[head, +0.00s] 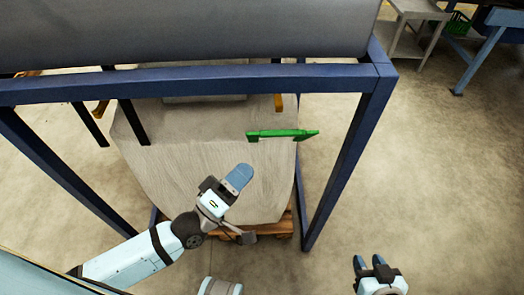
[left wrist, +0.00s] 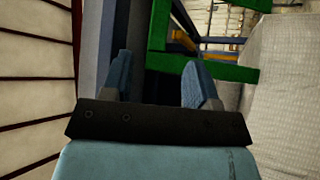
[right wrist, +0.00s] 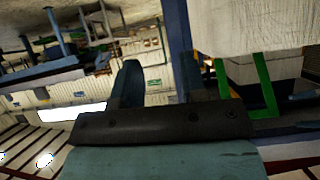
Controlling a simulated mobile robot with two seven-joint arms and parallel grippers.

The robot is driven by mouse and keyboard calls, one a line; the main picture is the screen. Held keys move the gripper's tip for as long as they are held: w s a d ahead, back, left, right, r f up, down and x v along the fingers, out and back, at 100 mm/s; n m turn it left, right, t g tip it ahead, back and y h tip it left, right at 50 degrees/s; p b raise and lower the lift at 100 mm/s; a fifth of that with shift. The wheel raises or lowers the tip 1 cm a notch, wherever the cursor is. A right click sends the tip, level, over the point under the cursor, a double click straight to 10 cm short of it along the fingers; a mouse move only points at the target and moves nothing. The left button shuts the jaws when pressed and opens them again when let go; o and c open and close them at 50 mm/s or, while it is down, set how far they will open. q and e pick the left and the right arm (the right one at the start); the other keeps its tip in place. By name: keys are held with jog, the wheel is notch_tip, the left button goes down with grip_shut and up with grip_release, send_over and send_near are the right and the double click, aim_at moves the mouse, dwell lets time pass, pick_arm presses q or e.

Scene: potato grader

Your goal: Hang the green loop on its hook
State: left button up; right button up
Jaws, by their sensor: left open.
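The green loop (head: 283,135) shows in the head view as a flat green bar with short ends, in front of the pale sack-like block and below the blue beam. A yellow hook (head: 278,103) is just above it; I cannot tell whether they touch. My left gripper (head: 238,178) is open and empty, below and left of the loop. In the left wrist view the green loop (left wrist: 230,72) is close beyond the right finger, with yellow behind it. My right gripper (head: 368,264) is open and empty, low and right, well apart from the loop. The right wrist view shows the green loop (right wrist: 264,85) too.
The blue frame (head: 345,165) has a beam and posts around the pale block (head: 165,160). Black straps (head: 133,122) hang at left. A wooden pallet (head: 270,228) lies beneath. A grey cart (head: 415,15) stands at back right. The floor at right is clear.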

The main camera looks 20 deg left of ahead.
pick_arm(q)
jog(key=shift+v, duration=1.8)
pick_arm(e)
jog(key=shift+r, duration=0.1)
jog(key=shift+c, duration=0.2)
